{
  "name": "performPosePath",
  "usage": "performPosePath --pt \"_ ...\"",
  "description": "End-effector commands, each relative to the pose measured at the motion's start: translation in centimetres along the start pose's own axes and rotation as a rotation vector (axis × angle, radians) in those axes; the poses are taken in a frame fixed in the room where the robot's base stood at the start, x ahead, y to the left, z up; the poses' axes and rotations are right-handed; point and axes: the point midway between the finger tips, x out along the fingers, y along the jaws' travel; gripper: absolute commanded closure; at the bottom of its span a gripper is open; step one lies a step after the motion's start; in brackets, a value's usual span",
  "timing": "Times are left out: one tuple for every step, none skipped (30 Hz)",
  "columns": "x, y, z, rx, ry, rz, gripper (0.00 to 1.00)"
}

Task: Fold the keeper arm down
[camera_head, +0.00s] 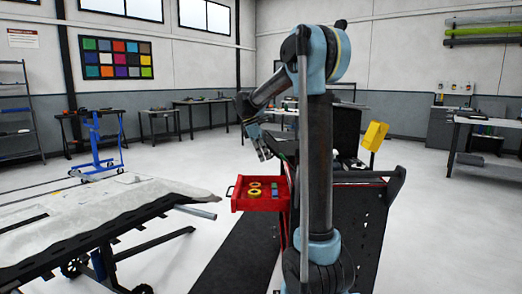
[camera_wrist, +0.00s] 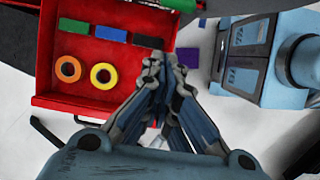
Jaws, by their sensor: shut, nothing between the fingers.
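My gripper (camera_head: 265,154) is shut and empty, pointing down above the right side of the open red drawer. In the wrist view its fingers (camera_wrist: 164,78) are drawn together in front of the drawer's front right corner. I cannot pick out the keeper arm for certain in either view. The red drawer (camera_head: 243,204) sticks out from the cart to the left of my arm.
The drawer holds orange (camera_wrist: 67,69) and yellow (camera_wrist: 103,76) tape rolls and green (camera_wrist: 73,27), blue (camera_wrist: 110,34) and black blocks. A long table with a pale sheet (camera_head: 100,210) stands at left. A yellow box (camera_head: 375,135) on a post stands behind my arm. Open floor lies beyond.

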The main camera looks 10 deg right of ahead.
Motion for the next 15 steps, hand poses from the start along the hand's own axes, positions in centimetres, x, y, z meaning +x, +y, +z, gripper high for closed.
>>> performPosePath --pt "0.8 0.0 0.0 0.000 0.000 0.000 1.00" --pt "1.2 0.0 0.0 0.000 0.000 0.000 1.00" --pt "1.7 0.0 0.0 0.000 0.000 0.000 1.00" --pt "2.1 0.0 0.0 0.000 0.000 0.000 1.00" --pt "2.5 0.0 0.0 0.000 0.000 0.000 1.00" --pt "2.7 0.0 0.2 0.001 0.000 0.000 1.00" --pt "2.4 0.0 0.7 0.002 0.000 -0.001 1.00" --pt "2.3 0.0 1.1 0.003 0.000 -0.001 1.00" --pt "2.1 0.0 1.5 0.002 0.000 -0.001 1.00" --pt "2.0 0.0 1.8 0.002 0.000 -0.001 1.00" --pt "1.9 0.0 2.1 0.001 0.000 -0.001 1.00" --pt "1.7 0.0 2.5 0.001 0.000 -0.001 1.00" --pt "1.6 0.0 2.7 0.001 0.000 -0.001 1.00" --pt "1.6 0.0 2.9 0.002 0.000 -0.001 1.00" --pt "1.5 0.0 3.2 0.002 0.000 -0.001 1.00"
